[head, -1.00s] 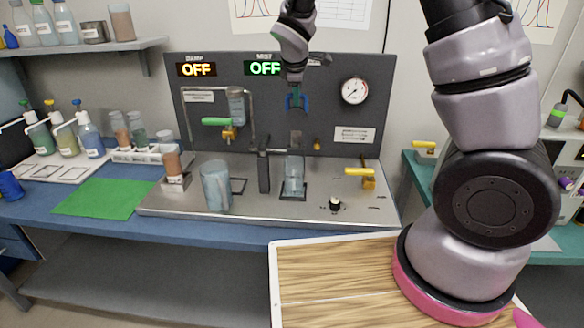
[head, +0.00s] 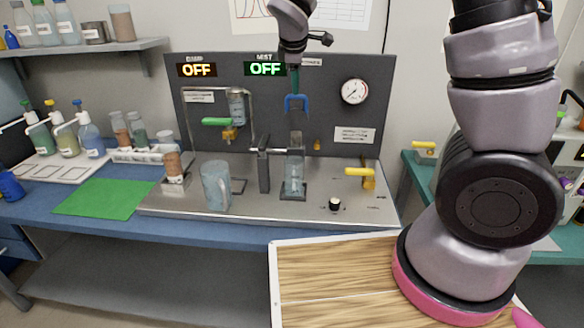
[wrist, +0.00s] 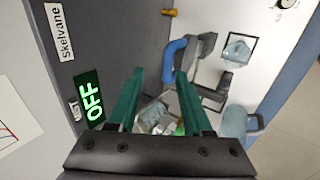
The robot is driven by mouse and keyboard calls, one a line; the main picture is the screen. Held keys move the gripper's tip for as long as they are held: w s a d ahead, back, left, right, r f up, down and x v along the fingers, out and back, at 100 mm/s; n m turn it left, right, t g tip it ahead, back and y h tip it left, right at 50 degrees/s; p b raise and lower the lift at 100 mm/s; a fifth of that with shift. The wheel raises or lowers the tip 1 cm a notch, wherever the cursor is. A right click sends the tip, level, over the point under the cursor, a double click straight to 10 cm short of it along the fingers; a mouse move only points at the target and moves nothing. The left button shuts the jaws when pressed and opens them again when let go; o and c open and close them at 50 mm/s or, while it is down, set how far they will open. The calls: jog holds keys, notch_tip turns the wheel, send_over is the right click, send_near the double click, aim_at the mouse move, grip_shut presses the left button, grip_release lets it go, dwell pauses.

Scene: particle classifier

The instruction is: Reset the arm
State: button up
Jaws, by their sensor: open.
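My gripper (head: 293,80) is up in front of the back panel, just below the green MIST sign. In the wrist view its two teal fingers (wrist: 158,73) are apart with nothing held between them. A blue fork-shaped part (head: 297,102) is just below the fingers in the head view, and it shows as a blue curve (wrist: 172,60) near the fingertips in the wrist view. Below it a clear vessel (head: 294,175) stands upright on a dark square on the metal deck, beside a dark bracket (head: 263,165). The vessel is apart from my gripper.
A translucent blue mug (head: 215,186) stands on the deck (head: 320,212), left of the bracket. A green-handled valve (head: 216,121), a gauge (head: 354,91) and a yellow-handled valve (head: 359,171) surround the work area. A green mat (head: 105,197) lies clear on the left.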

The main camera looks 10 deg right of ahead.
jog(key=s+d+r+m+y, duration=0.2)
jog(key=s+d+r+m, duration=0.75)
jog(key=d, duration=0.25)
jog(key=s+d+r+m, duration=0.1)
jog(key=s+r+m, duration=0.1)
jog(key=s+m, duration=0.3)
jog(key=s+d+r+m+y, duration=0.1)
jog(key=s+m, duration=0.4)
jog(key=s, duration=0.8)
notch_tip(320, 180, up, 2)
jog(key=shift+d+t, duration=0.4)
jog(key=shift+d, duration=0.1)
